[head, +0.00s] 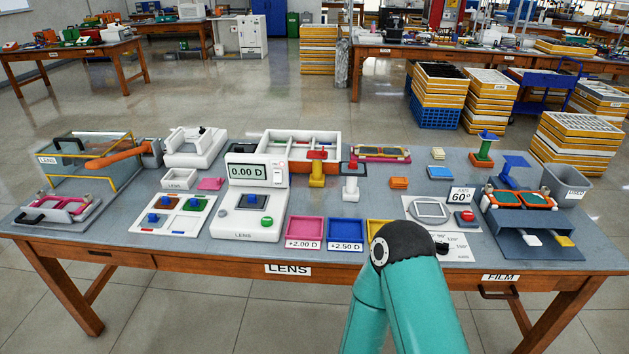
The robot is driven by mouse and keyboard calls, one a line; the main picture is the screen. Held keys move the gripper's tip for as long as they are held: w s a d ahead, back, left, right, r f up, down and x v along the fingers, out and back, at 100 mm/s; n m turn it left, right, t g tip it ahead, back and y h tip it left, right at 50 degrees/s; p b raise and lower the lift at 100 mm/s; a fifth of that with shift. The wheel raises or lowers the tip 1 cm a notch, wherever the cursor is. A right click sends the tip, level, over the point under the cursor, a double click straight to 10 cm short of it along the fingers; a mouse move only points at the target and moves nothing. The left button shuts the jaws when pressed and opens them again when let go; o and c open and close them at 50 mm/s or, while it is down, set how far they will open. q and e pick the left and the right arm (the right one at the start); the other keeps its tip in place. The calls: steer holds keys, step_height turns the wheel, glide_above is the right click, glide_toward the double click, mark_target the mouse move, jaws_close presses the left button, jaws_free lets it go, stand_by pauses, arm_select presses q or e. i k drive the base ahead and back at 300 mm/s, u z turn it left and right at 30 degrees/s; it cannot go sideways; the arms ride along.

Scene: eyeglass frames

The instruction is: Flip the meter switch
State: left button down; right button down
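The white lens meter (245,223) stands on the left-middle part of the table, and its display (248,172) reads 0.00 D. A small white switch (279,174) sits on the panel just right of the display. It is too small for me to tell which way it is set. A blue knob-like piece (252,198) and a green button (267,221) are on the meter's lower body. A teal arm of mine rises from the bottom, right of the meter and apart from it. Neither gripper shows in the head view.
My arm partly covers the yellow tray.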

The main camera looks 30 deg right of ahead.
mark_target(277, 172)
steer(key=z, duration=0.1)
steer(key=i, duration=1)
steer(key=u, duration=0.05)
